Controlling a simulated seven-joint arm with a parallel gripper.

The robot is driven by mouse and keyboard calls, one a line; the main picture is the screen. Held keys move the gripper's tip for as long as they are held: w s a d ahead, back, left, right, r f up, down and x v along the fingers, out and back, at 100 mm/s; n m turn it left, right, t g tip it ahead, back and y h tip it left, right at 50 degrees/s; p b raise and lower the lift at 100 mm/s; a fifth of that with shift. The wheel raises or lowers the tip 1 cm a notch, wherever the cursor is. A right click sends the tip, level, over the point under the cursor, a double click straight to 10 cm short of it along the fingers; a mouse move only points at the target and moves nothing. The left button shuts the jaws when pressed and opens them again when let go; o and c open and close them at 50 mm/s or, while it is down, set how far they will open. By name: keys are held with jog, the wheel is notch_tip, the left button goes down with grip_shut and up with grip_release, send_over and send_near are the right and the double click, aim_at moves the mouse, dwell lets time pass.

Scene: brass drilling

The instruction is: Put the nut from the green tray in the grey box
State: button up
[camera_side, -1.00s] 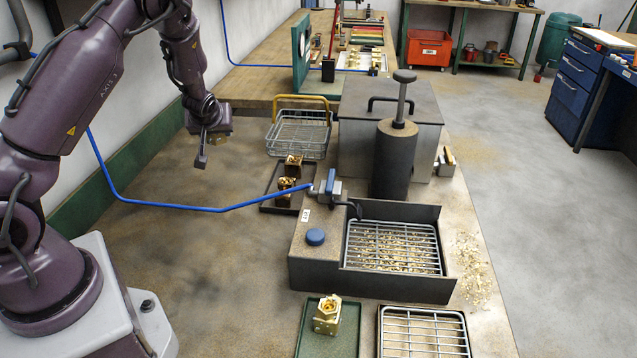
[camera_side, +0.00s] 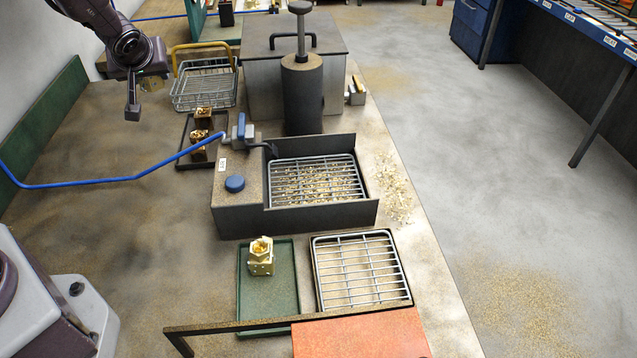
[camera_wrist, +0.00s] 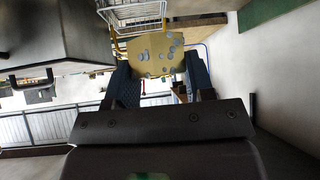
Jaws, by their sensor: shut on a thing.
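My gripper (camera_side: 150,80) is up at the left in the side view, above the bench and left of the wire basket. It is shut on a brass piece (camera_side: 154,84). In the wrist view this brass piece (camera_wrist: 155,55) shows a flat face with blue-grey spots between the two fingers. A green tray (camera_side: 285,303) lies at the front of the bench. On it stands a brass part (camera_side: 261,257) with a hexagonal, holed top on a blocky lower part. The grey box (camera_side: 262,88) stands at the back with a dark, handled lid (camera_side: 325,47) on it.
A wire basket (camera_side: 205,85) with a yellow handle stands by the box. A dark tray (camera_side: 183,158) holds brass parts. A dark cylinder (camera_side: 303,95), a chip trough (camera_side: 290,215), a blue hose (camera_side: 90,184) and a wire rack (camera_side: 360,270) fill the bench. The left bench surface is clear.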

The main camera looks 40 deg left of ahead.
jog(key=s+d+r+m+t+h, duration=0.1)
jog(key=s+d+m+t+h, duration=0.15)
jog(key=d, duration=2.75)
jog(key=shift+m+g+y, duration=0.35)
jog(key=shift+m+y, duration=0.1)
jog(key=f, duration=0.4)
jog(key=shift+w+a+f, duration=0.2)
jog(key=shift+a+f, duration=0.1)
jog(key=shift+a, duration=0.05)
jog(key=shift+w+f, duration=0.2)
jog(key=shift+w, duration=0.05)
jog(key=w+d+f, duration=0.2)
jog(key=w+f, duration=0.2)
jog(key=w, duration=0.4)
send_over(317, 188)
notch_tip(317, 188, down, 5)
jog(key=shift+w+f, duration=0.15)
jog(key=shift+f, duration=0.8)
jog(key=shift+w+f, duration=0.1)
jog(key=shift+f, duration=0.8)
